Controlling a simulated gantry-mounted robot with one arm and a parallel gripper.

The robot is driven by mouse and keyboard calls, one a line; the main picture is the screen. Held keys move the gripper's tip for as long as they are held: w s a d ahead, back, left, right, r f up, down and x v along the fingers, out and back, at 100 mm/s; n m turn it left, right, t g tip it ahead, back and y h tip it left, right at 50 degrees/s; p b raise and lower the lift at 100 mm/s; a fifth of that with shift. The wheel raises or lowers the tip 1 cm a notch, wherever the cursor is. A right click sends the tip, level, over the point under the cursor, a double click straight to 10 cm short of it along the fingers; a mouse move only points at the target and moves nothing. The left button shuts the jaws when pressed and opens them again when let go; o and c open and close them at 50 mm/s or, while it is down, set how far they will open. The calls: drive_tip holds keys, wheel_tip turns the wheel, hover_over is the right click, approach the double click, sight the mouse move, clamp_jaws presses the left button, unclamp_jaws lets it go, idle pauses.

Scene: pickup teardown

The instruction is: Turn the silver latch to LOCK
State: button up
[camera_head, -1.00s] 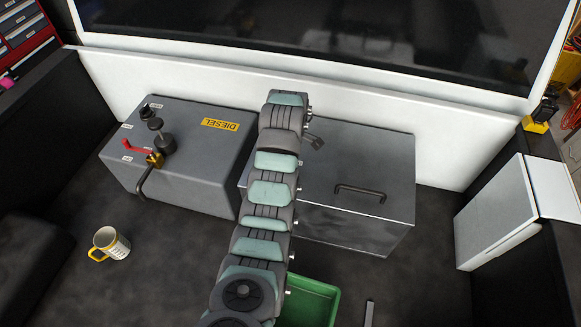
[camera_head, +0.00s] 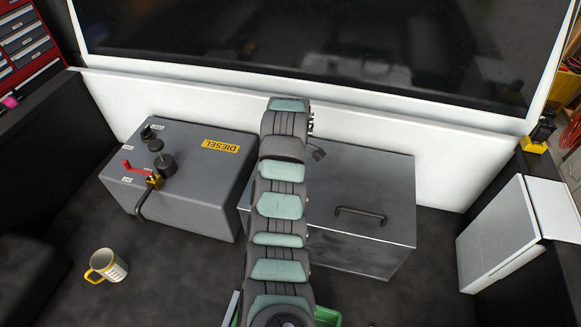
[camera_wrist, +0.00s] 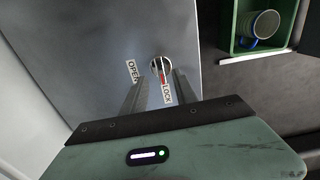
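The silver latch (camera_wrist: 157,66) is a small round metal piece on the flat grey face of a metal box (camera_wrist: 85,45) in the wrist view. A red mark shows just below it. An OPEN label (camera_wrist: 132,71) is on its left and a LOCK label (camera_wrist: 166,93) is below it. My gripper (camera_wrist: 161,76) is open, with its fingers apart and the tips close to the latch, one on each side. I cannot tell whether they touch it. In the head view the metal box (camera_head: 385,182) shows its lid handle; my arm reaches over it, and the latch and gripper are hidden.
A green tray (camera_wrist: 233,46) holds a cup (camera_wrist: 263,26) in the wrist view. In the head view, a grey DIESEL tank (camera_head: 195,190) with a red lever stands left of the box. A yellow-handled mug (camera_head: 113,267) is on the floor. A white cabinet (camera_head: 500,235) is at right.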

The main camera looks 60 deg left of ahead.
wheel_tip(320, 180, up, 7)
drive_tip(key=shift+f+b, duration=0.2)
drive_tip(key=shift+b, duration=0.25)
drive_tip(key=shift+d, duration=0.1)
idle(0.5)
